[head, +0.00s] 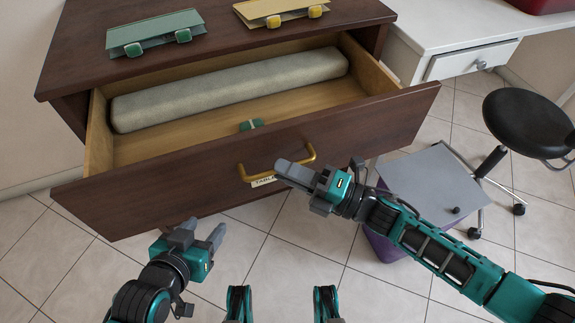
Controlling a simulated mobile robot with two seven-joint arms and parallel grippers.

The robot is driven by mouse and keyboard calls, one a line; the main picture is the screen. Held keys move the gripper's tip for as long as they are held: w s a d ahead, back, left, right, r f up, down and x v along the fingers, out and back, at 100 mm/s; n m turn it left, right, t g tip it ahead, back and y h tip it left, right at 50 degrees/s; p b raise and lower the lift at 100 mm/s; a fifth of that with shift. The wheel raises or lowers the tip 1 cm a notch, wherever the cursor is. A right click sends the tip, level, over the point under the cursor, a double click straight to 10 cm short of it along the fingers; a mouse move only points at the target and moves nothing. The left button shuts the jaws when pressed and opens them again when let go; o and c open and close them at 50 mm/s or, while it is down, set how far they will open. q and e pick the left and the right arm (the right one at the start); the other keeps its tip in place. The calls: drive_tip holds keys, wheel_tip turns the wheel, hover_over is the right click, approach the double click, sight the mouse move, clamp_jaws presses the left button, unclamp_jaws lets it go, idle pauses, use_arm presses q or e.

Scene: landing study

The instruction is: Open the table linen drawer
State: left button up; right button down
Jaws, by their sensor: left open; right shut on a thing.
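The table linen drawer (345,149) is a dark wood drawer standing well out of its cabinet (75,58). Inside it lie a long grey-green fabric roll (230,88) and a small green banded item (251,125). A brass handle (245,172) is on the drawer front, with a label (263,182) reading "TABLE" partly hidden below it. My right gripper (295,176) is shut on the handle near its right part; its fingers hide some of the contact. My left gripper (203,233) is open and empty, below and in front of the drawer front.
A green folder (150,30) and a yellow folder (280,9) with clips lie on the cabinet top. A white desk with a drawer (470,60) stands at right. A black stool (528,122) and a grey-lidded purple bin (430,180) stand on the tiled floor at right.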

drive_tip(key=c, duration=1.1)
unclamp_jaws()
drive_tip(key=shift+c, duration=0.2)
drive_tip(key=v, duration=1.3)
drive_tip(key=shift+p, duration=0.4)
drive_tip(key=shift+a, duration=0.1)
